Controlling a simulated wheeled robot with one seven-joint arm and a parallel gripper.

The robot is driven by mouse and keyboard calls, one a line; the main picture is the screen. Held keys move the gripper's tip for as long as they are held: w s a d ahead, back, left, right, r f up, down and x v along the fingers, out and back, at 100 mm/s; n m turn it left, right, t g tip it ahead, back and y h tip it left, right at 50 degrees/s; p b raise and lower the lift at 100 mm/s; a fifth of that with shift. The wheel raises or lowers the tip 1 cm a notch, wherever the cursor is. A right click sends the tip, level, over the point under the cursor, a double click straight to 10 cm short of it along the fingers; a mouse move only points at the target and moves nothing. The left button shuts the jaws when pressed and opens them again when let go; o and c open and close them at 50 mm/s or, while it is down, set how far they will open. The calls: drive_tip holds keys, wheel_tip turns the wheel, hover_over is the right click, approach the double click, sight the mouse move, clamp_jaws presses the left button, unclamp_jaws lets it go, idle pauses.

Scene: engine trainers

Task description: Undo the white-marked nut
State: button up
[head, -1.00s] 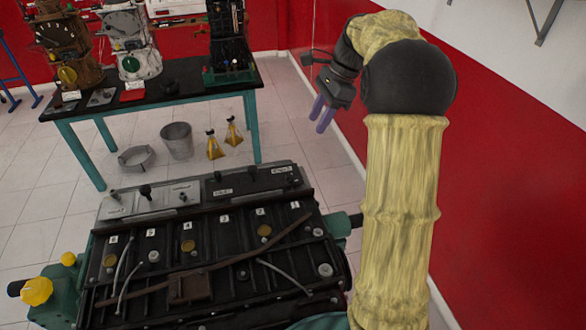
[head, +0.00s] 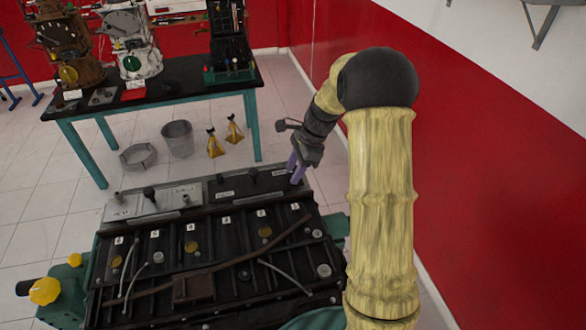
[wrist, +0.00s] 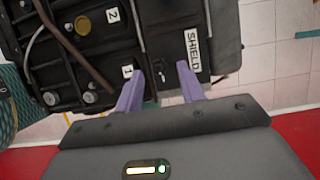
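The engine (head: 215,265) has a black top with numbered white labels. Along its far edge runs a panel: a grey plate (head: 130,208) at left and a black plate (head: 235,187) at right, with several small dark knobs. My gripper (head: 294,178) is over the right end of the black plate. In the wrist view my gripper (wrist: 160,70) is open, its two purple fingers apart on either side of the dark plate's end, close to the "SHIELD" label (wrist: 193,48). A small pale spot shows between the fingers; I cannot tell whether it is a white-marked nut.
A black-topped table (head: 180,100) with engine models stands behind. A bucket (head: 177,138) and yellow stands (head: 215,145) are on the floor by it. A brown bar (head: 235,258) lies across the engine top. A red and white wall (head: 480,180) is close on the right.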

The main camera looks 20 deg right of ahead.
drive_tip(key=shift+a+f, duration=0.25)
drive_tip(key=shift+f, duration=0.3)
drive_tip(key=shift+c, duration=0.2)
clamp_jaws()
